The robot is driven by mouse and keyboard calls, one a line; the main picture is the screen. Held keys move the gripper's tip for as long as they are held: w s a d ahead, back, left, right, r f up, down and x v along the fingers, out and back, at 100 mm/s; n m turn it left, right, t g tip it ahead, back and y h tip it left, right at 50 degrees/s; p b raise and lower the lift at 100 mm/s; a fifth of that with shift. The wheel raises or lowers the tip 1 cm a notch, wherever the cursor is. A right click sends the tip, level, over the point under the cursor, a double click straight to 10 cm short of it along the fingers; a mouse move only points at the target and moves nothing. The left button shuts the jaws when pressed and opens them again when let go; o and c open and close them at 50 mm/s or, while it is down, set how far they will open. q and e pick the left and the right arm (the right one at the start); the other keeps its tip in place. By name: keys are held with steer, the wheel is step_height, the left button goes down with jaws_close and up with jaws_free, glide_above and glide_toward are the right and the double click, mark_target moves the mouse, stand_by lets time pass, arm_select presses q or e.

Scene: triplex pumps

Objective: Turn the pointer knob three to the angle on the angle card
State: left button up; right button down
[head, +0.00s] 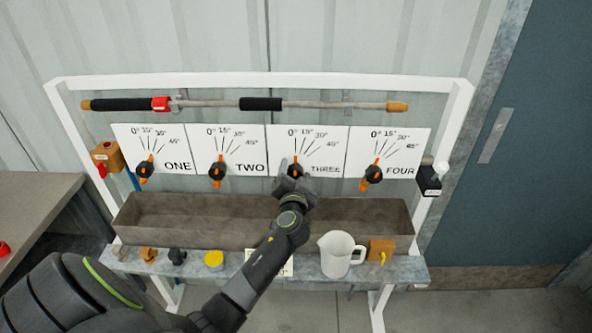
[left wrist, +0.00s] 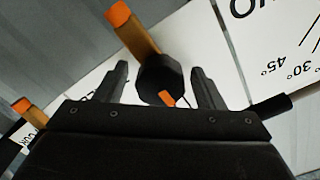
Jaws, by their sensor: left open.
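Pointer knob three (head: 297,160) is on the white panel marked THREE (head: 326,170). Its orange pointer tip shows above the gripper and points up, slightly right; I cannot tell its exact angle. My left gripper (head: 291,172) is in front of this knob and hides part of it. In the left wrist view the open fingers (left wrist: 159,70) stand either side of the black knob hub (left wrist: 157,78), with gaps on both sides. A white angle card (head: 286,270) is on the front shelf, mostly hidden behind my left arm; its figure is not readable. My right gripper is not in view.
Knobs one (head: 145,169), two (head: 217,171) and four (head: 373,174) flank knob three. A handled bar (head: 210,104) runs above the panels. Below are a brown trough (head: 170,215) and a shelf with a white jug (head: 337,256), yellow-lidded tin (head: 213,259) and small parts.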

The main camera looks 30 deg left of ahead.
arm_select(q)
steer(key=shift+c, duration=0.6)
jaws_close()
steer(key=shift+m, duration=0.3)
steer(key=m, duration=0.8)
steer(key=shift+p, duration=0.3)
